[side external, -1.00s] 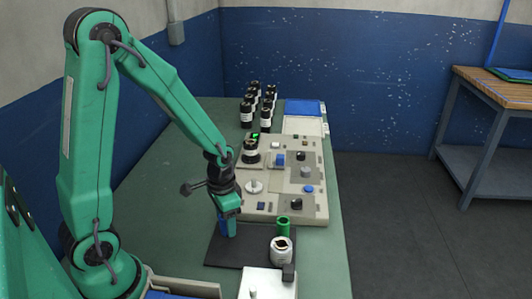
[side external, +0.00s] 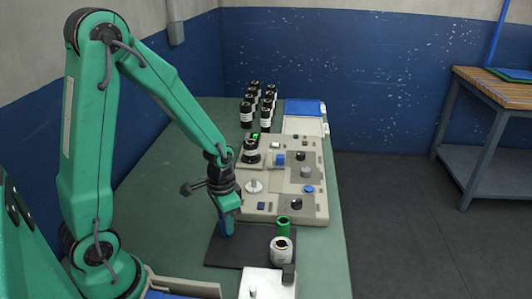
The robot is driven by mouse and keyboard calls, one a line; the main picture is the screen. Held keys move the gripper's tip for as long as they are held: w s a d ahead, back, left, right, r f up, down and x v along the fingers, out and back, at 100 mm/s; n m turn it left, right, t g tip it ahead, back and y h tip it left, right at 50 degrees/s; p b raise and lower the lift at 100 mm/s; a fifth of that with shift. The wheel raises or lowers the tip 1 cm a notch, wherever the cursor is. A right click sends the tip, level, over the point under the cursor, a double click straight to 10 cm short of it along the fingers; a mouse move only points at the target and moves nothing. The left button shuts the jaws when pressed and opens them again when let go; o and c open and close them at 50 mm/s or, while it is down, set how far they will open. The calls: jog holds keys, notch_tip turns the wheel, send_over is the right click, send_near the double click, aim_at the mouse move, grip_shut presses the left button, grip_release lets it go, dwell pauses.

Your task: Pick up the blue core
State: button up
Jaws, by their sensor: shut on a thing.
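The blue core (side external: 226,228) stands over the dark mat (side external: 222,252), partly hidden by my gripper. My gripper (side external: 227,216) points down at the mat's back left part and is shut on the blue core. I cannot tell whether the core touches the mat. A green core (side external: 283,227) and a white roll (side external: 281,250) with a dark centre stand to the right of my gripper.
The beige machine panel (side external: 312,208) with knobs and buttons lies just behind the mat. Several black bottles with white labels (side external: 247,118) stand farther back, beside a blue-and-white tray (side external: 303,124). A white block (side external: 262,284) is at the front. The green table's left side (side external: 165,190) is clear.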

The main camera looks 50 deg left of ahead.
jog(key=shift+r, duration=0.1)
jog(key=shift+r, duration=1.95)
jog(key=s+d+r, duration=0.4)
jog(key=d+r, duration=0.3)
jog(key=d, duration=0.3)
jog(key=shift+s+d, duration=0.3)
jog(key=shift+d, duration=0.1)
